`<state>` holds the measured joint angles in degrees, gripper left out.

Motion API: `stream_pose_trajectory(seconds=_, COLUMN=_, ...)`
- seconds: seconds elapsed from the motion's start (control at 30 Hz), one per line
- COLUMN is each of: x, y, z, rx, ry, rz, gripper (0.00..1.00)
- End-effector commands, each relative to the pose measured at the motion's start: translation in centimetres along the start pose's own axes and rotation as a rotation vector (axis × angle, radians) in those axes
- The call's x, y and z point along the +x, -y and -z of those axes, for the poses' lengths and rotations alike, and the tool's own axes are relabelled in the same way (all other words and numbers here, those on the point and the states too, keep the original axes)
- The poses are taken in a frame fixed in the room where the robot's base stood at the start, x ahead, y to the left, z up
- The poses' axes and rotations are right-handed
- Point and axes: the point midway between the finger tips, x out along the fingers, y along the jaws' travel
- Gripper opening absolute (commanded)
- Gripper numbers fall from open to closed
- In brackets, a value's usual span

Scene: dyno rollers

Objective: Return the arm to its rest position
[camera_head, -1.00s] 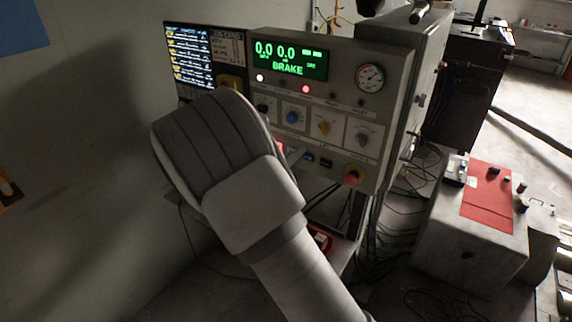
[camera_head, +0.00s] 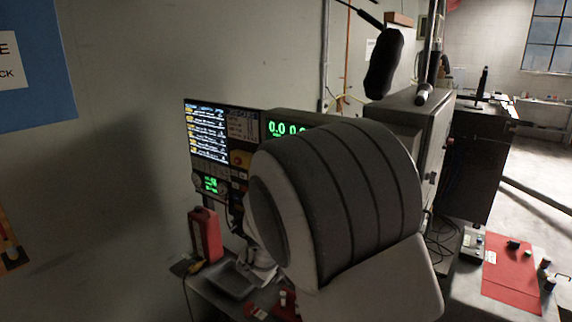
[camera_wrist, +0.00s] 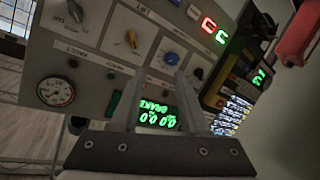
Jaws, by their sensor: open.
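My gripper (camera_wrist: 160,100) shows in the wrist view, with its two fingers apart and nothing between them. Behind the fingers is the control panel (camera_wrist: 100,60), seen upside down, with knobs, a round gauge (camera_wrist: 56,91) and a green display (camera_wrist: 158,117). I cannot tell the distance between the fingertips and the panel. In the head view my arm's large rounded link covers most of the panel, and only part of its green display (camera_head: 284,128) shows. The gripper's fingers are hard to make out there, low and left of the link.
A lit screen (camera_head: 207,132) stands left of the panel. A red object (camera_head: 206,235) is below it on a shelf.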

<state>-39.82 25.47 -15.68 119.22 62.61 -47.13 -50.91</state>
Motion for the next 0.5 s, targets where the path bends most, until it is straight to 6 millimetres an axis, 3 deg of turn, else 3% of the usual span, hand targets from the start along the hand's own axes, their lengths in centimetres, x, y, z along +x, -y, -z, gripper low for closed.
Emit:
stream_pose_trajectory(seconds=0.27, x=-4.3, y=-2.6, z=3.5, rx=0.205, ry=0.096, rz=0.343, gripper=0.45)
stream_pose_trajectory(seconds=0.5, x=-11.1, y=-6.0, z=3.6, rx=0.256, ry=0.218, rz=0.554, gripper=0.45)
